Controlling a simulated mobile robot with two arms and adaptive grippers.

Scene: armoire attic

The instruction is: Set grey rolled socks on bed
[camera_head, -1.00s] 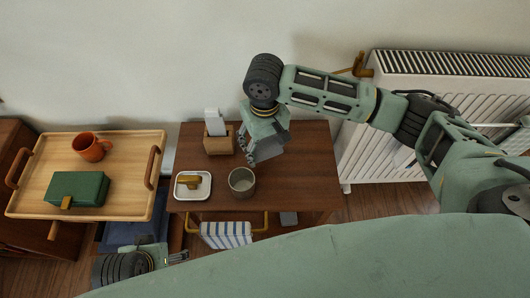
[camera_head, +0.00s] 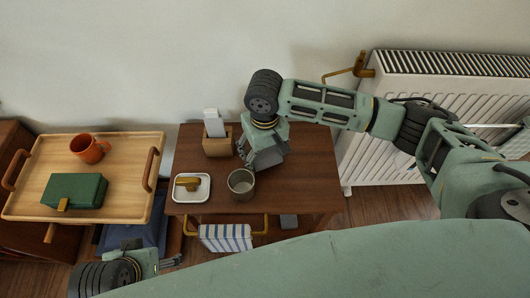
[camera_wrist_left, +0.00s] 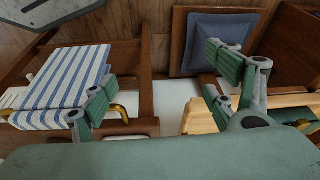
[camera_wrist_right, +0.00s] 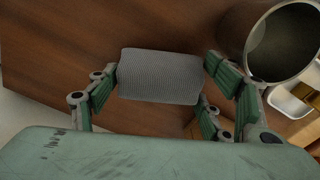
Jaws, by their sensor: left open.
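The grey rolled socks (camera_wrist_right: 160,77) show in the right wrist view as a ribbed grey roll above the brown tabletop. My right gripper (camera_wrist_right: 161,72) has one finger at each end of the roll. I cannot tell whether both fingers press on it. In the head view my right gripper (camera_head: 255,160) is low over the small brown table (camera_head: 310,165), and the socks are not clearly distinguishable there. My left gripper (camera_head: 172,261) is low in front of the table's left side. It is open and empty in the left wrist view (camera_wrist_left: 160,82). No bed is recognisable.
A metal cup (camera_head: 241,184), a white dish (camera_head: 204,188) and a wooden holder (camera_head: 218,146) stand close to my right gripper. A striped cloth (camera_head: 226,238) hangs on the front rail. A wooden tray (camera_head: 125,170) is left; a radiator (camera_head: 400,150) is right. The table's right side is clear.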

